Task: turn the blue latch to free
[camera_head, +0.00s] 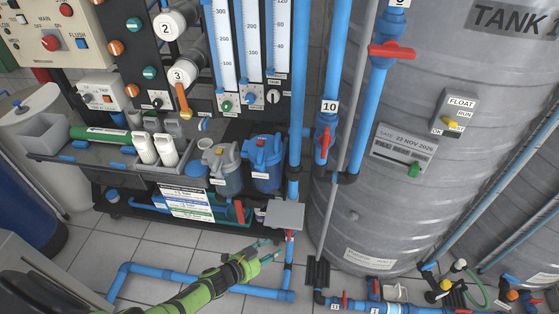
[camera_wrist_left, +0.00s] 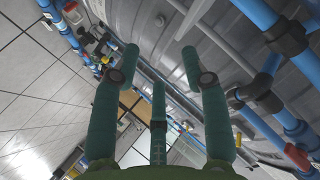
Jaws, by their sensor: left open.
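My left gripper (camera_head: 268,250) reaches in from the bottom left on a green arm, low over the tiled floor. Its teal fingers are spread, with nothing between them, in the left wrist view (camera_wrist_left: 158,75). It is just below and left of a grey box (camera_head: 285,214) on a blue vertical pipe. A red handle (camera_head: 290,236) under that box is close to the fingertips. Several small blue parts show, including a blue filter housing (camera_head: 263,160) with a blue cap; I cannot tell which is the blue latch. My right gripper is not in view.
The large grey tank (camera_head: 380,215) stands right of the gripper. A blue floor pipe (camera_head: 170,274) runs below and left of it. A grey bench (camera_head: 105,158) with cartridges and the control panels are behind. Open floor tiles lie left of the gripper.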

